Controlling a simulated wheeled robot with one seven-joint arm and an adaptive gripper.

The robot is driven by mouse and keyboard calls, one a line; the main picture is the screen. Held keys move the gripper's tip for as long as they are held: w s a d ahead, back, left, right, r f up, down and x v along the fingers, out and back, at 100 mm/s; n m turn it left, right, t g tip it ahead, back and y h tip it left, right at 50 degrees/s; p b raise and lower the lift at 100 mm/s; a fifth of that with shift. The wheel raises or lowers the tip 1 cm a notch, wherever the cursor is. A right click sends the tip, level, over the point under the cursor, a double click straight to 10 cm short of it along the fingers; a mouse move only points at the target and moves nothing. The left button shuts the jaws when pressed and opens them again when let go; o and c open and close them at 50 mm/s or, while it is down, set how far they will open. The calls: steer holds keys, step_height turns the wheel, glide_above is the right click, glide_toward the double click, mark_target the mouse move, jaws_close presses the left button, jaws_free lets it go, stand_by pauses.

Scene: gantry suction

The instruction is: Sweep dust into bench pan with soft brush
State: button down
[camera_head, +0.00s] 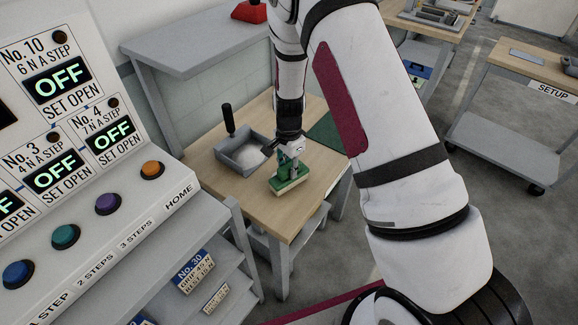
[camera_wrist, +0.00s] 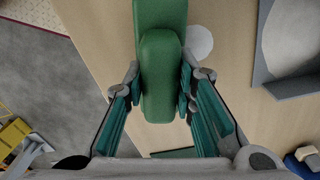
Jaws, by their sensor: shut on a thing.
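My gripper (camera_head: 290,157) is shut on the green soft brush (camera_head: 289,185), which has pale bristles below. In the wrist view the fingers grip both sides of the brush's green handle (camera_wrist: 160,75). The brush is at or just above the wooden bench top; I cannot tell if the bristles touch. The grey bench pan (camera_head: 227,160) lies left of the brush, its black handle pointing up. Pale dust shows inside the pan. In the wrist view the pan (camera_wrist: 262,75) is at the right, and a round pale dust patch (camera_wrist: 200,43) lies on the bench between brush and pan.
The wooden bench (camera_head: 255,200) has a green mat (camera_head: 326,132) at its right back. A grey shelf (camera_head: 190,45) stands behind it. The control panel (camera_head: 110,190) with several buttons is at the left. A cart marked SETUP (camera_head: 510,140) stands at the right.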

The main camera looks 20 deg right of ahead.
steer(key=shift+f, duration=0.3)
steer(key=shift+w, duration=0.1)
steer(key=shift+w+a+r+b, duration=0.1)
steer(key=shift+w+a+b, duration=0.35)
steer(key=shift+w+b, duration=0.15)
steer(key=shift+w+a+f+b, duration=0.15)
steer(key=shift+w+a+b, duration=0.3)
steer(key=shift+w, duration=0.15)
steer(key=shift+w+a+f+b, duration=0.1)
steer(key=shift+w+a+b, duration=0.25)
steer(key=shift+w, duration=0.25)
steer(key=shift+w+a+r+b, duration=0.15)
steer(key=shift+w+a+b, duration=0.35)
steer(key=shift+w, duration=0.2)
steer(key=shift+w+a+r+b, duration=0.1)
steer(key=shift+w+a+b, duration=0.35)
steer(key=shift+w, duration=0.25)
steer(key=shift+w+a+f+b, duration=0.1)
steer(key=shift+w+a+b, duration=0.25)
steer(key=shift+w+b, duration=0.2)
steer(key=shift+w+a+f+b, duration=0.1)
steer(key=shift+w+a+b, duration=0.3)
steer(key=shift+w, duration=0.2)
steer(key=shift+r, duration=0.1)
step_height(320, 180, up, 7)
steer(key=p, duration=0.2)
